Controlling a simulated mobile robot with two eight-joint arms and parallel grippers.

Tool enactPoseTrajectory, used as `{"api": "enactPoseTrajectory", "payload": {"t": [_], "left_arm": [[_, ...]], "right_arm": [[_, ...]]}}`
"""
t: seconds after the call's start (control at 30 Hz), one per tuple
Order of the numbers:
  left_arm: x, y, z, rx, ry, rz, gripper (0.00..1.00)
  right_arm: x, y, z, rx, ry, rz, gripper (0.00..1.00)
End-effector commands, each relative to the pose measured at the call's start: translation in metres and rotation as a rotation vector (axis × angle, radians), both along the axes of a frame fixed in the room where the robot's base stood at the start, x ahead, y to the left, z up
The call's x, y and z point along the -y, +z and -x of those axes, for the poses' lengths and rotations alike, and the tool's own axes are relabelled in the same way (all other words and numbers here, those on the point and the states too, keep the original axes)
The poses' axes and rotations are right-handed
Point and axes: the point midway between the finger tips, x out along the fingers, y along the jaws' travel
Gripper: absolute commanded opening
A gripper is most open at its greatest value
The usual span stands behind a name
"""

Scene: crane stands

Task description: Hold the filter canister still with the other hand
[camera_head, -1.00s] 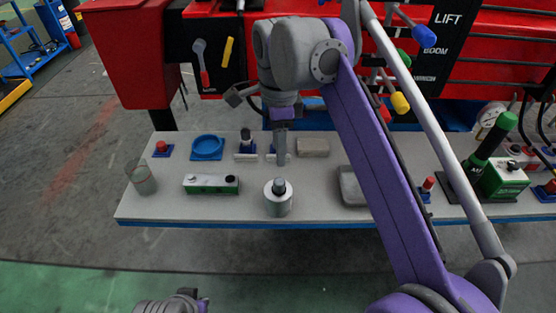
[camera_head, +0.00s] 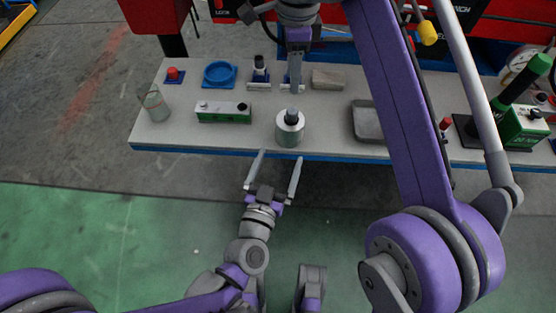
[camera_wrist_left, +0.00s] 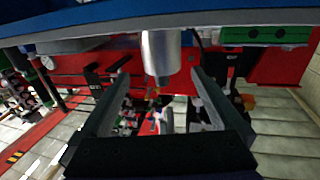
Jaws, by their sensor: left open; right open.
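The filter canister (camera_head: 289,134), a short silver cylinder with a dark piece on top, stands upright near the table's front edge. It also shows in the left wrist view (camera_wrist_left: 161,52), upside down and between the spread fingers. My left gripper (camera_head: 280,156) is open and empty just in front of the table edge, its two fingers pointing at the canister, apart from it in the head view. My right gripper (camera_head: 296,85) points down above the table behind the canister; its fingers look like one narrow grey shape, and it holds nothing visible.
On the table (camera_head: 334,141) a green-and-white block (camera_head: 223,112) and a clear cup (camera_head: 155,105) stand left of the canister. A grey tray (camera_head: 368,121) lies to the right.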

Motion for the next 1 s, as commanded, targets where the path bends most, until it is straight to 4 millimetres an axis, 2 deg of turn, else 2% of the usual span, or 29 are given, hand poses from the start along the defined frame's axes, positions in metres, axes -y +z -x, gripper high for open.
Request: {"api": "enactPoseTrajectory", "payload": {"t": [0.17, 0.5, 0.7, 1.0], "left_arm": [[0.001, 0.001, -0.01, 0.012, 0.015, 0.002, 1.0], [0.014, 0.001, -0.068, 0.011, 0.014, 0.001, 1.0], [0.019, 0.001, -0.095, 0.011, 0.014, 0.001, 1.0], [0.022, 0.001, -0.105, 0.011, 0.013, 0.002, 1.0]], "right_arm": [[0.0, 0.0, 0.0, 0.0, 0.0, 0.0, 0.5], [0.0, 0.0, 0.0, 0.0, 0.0, 0.0, 0.5], [0.0, 0.0, 0.0, 0.0, 0.0, 0.0, 0.5], [0.0, 0.0, 0.0, 0.0, 0.0, 0.0, 0.5]]}}
